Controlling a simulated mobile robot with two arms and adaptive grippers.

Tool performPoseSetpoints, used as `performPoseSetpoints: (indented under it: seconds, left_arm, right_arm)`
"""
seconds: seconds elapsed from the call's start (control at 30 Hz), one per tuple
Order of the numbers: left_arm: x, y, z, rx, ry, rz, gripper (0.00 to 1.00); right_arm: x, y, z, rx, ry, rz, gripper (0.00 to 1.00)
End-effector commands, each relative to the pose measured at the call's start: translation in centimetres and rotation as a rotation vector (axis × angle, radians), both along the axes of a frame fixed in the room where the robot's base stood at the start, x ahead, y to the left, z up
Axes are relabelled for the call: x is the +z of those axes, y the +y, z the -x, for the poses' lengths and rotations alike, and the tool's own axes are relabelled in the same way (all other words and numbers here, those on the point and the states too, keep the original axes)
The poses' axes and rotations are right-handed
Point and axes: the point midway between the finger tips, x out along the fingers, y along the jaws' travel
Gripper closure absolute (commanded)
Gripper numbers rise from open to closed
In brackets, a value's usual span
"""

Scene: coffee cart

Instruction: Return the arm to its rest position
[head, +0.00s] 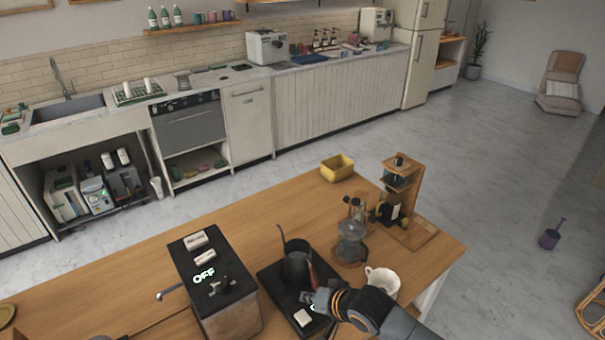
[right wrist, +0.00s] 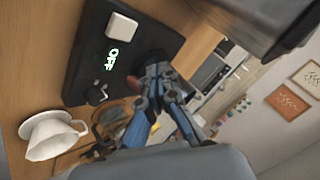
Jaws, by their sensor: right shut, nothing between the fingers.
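My right arm comes in from the bottom right of the head view, over the wooden table. Its gripper (head: 309,297) is near the black gooseneck kettle (head: 294,266) and its brown handle (head: 314,277). In the right wrist view the blue-and-grey fingers of the gripper (right wrist: 160,82) are together with nothing held between them. The kettle stands on a black heating base (head: 271,289) and is partly hidden behind the fingers in the wrist view. Whether the fingers touch the handle is unclear. I cannot make out my left gripper in either view.
A white cup (head: 383,281) stands right of my right gripper. A glass carafe (head: 350,245) and a wooden coffee stand (head: 406,205) are beyond it. A black-topped machine (head: 213,284) reading OFF is left of the kettle. A yellow bin (head: 337,168) sits at the far edge.

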Motion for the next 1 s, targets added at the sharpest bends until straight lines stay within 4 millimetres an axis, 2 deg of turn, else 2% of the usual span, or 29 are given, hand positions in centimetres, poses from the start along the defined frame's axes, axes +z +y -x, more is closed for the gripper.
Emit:
performPoseSetpoints:
  seconds: [0.07,0.17,0.27,0.33,0.5,0.6,1.0]
  left_arm:
    - [0.0,0.0,0.0,0.000,0.000,0.000,0.58]
    - [0.0,0.0,0.0,0.000,0.000,0.000,0.58]
    - [0.0,0.0,0.0,0.000,0.000,0.000,0.58]
    - [0.0,0.0,0.0,0.000,0.000,0.000,0.58]
    - [0.0,0.0,0.0,0.000,-0.001,0.000,0.58]
    - [0.0,0.0,0.0,0.000,-0.001,0.000,0.58]
    - [0.0,0.0,0.0,0.000,0.000,0.001,0.58]
  right_arm:
    - [0.0,0.2,0.4,0.006,0.000,0.001,1.00]
    - [0.0,0.5,2.1,0.030,-0.002,0.015,1.00]
    - [0.0,0.4,5.1,0.067,-0.008,0.055,1.00]
    - [0.2,-0.5,7.5,0.087,-0.013,0.100,1.00]
    - [0.3,-5.4,13.0,0.104,0.007,0.247,1.00]
    - [0.1,-8.3,15.7,0.107,0.038,0.326,1.00]
    - [0.1,-17.1,24.4,0.117,0.189,0.549,1.00]
